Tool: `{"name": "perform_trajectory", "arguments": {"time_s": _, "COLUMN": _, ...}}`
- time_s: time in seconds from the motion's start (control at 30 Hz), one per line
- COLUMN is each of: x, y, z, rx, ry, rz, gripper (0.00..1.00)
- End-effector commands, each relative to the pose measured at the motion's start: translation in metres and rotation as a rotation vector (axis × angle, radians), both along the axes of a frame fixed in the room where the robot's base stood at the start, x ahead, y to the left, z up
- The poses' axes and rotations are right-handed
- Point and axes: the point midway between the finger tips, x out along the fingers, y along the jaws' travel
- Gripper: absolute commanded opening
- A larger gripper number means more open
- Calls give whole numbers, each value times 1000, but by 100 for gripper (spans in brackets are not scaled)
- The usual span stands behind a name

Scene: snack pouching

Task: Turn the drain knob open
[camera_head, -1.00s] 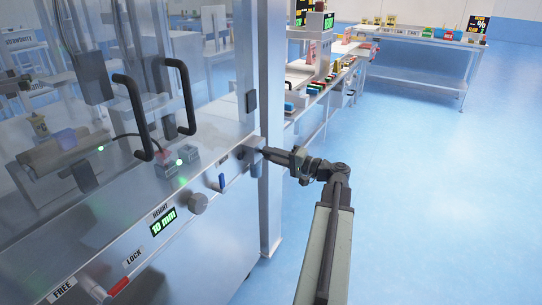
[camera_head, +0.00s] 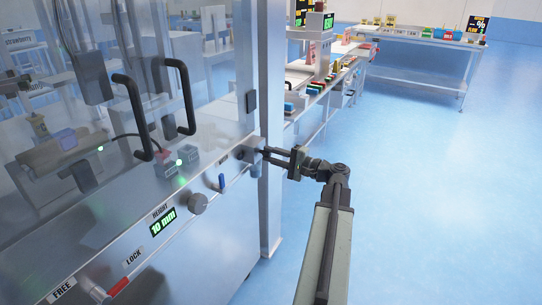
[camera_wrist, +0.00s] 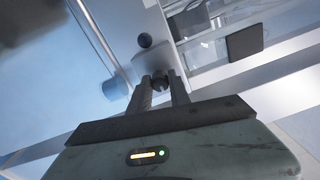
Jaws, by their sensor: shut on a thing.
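The drain knob (camera_wrist: 160,82) is a small dark knob on the front of the steel machine. In the wrist view it sits between the tips of my gripper (camera_wrist: 164,88), whose two grey fingers are shut on it. In the head view my gripper (camera_head: 264,152) reaches left to a grey metal block (camera_head: 249,154) near the machine's right corner post. The fingertips largely hide the knob there.
Black door handles (camera_head: 186,97) stand out above. The blue floor (camera_head: 430,200) at right is clear.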

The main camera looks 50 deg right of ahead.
Motion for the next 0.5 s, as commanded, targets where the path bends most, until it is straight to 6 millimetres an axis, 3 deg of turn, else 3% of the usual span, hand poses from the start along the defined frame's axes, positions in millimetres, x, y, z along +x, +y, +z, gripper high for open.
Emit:
{"name": "perform_trajectory", "arguments": {"time_s": 0.23, "x": 0, "y": 0, "z": -1, "rx": 0, "ry": 2, "rz": -1, "gripper": 0}}
{"name": "perform_trajectory", "arguments": {"time_s": 0.27, "x": 0, "y": 0, "z": -1, "rx": 0, "ry": 2, "rz": -1, "gripper": 29}}
{"name": "perform_trajectory", "arguments": {"time_s": 0.3, "x": 0, "y": 0, "z": -1, "rx": 0, "ry": 2, "rz": 0, "gripper": 40}}
{"name": "perform_trajectory", "arguments": {"time_s": 0.33, "x": 0, "y": 0, "z": -1, "rx": -1, "ry": 2, "rz": 0, "gripper": 45}}
{"name": "perform_trajectory", "arguments": {"time_s": 0.5, "x": 0, "y": 0, "z": 0, "rx": -1, "ry": 1, "rz": 0, "gripper": 45}}
